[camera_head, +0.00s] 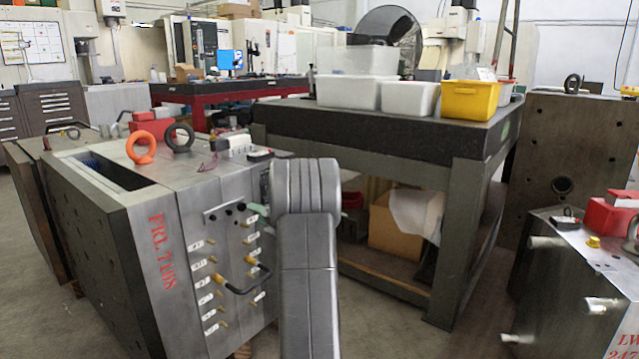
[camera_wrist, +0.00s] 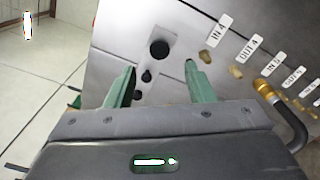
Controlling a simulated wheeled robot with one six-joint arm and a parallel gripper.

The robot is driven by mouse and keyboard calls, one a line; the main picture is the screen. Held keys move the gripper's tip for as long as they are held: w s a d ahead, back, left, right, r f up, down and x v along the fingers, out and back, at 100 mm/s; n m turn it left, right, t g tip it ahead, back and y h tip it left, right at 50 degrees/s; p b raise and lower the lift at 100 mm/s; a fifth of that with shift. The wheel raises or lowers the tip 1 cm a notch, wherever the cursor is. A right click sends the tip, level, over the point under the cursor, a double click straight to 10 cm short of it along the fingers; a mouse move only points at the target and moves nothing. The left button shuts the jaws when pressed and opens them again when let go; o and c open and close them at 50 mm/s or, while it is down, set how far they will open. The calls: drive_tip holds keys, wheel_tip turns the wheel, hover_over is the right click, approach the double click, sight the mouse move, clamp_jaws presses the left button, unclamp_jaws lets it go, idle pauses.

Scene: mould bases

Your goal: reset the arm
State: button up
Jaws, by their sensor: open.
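My gripper (camera_wrist: 158,78) is open, with its two green fingers spread apart and nothing between them. A plate with black round fittings (camera_wrist: 158,50) on that face lies ahead of the fingers in the wrist view. I cannot tell whether the fingers touch the face. In the head view my arm stands in the middle and hides most of the gripper; only a small greenish bit shows at its left edge.
Brass fittings, labels and a black hose (camera_wrist: 290,125) stick out right of the fingers. An orange ring (camera_head: 140,147) and a dark ring (camera_head: 179,138) stand on the mould base. A heavy table (camera_head: 400,135) with bins is behind my arm. Another mould base (camera_head: 570,275) is at right.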

sight(243, 207)
drive_tip(key=p+v, duration=0.2)
drive_tip(key=v, duration=0.5)
drive_tip(key=b+x, duration=0.4)
drive_tip(key=x, duration=0.9)
drive_tip(key=shift+w+a, duration=0.2)
drive_tip(key=shift+a, duration=0.1)
drive_tip(key=shift+d+m, duration=0.1)
drive_tip(key=shift+m, duration=0.9)
drive_tip(key=m, duration=0.3)
drive_tip(key=shift+r+m+p, duration=0.1)
drive_tip(key=shift+m+p, duration=0.2)
drive_tip(key=shift+m, duration=0.1)
drive_tip(key=m+p, duration=0.3)
drive_tip(key=m, duration=0.1)
drive_tip(key=shift+r+p, duration=0.2)
drive_tip(key=shift+p, duration=0.1)
drive_tip(key=m+p, duration=0.7)
drive_tip(key=p, duration=0.1)
drive_tip(key=m+p, duration=0.2)
drive_tip(key=p, duration=0.1)
drive_tip(key=shift+p, duration=0.3)
drive_tip(key=shift+f+m+p, duration=0.15)
drive_tip(key=shift+m+p, duration=1)
drive_tip(key=shift+m, duration=0.05)
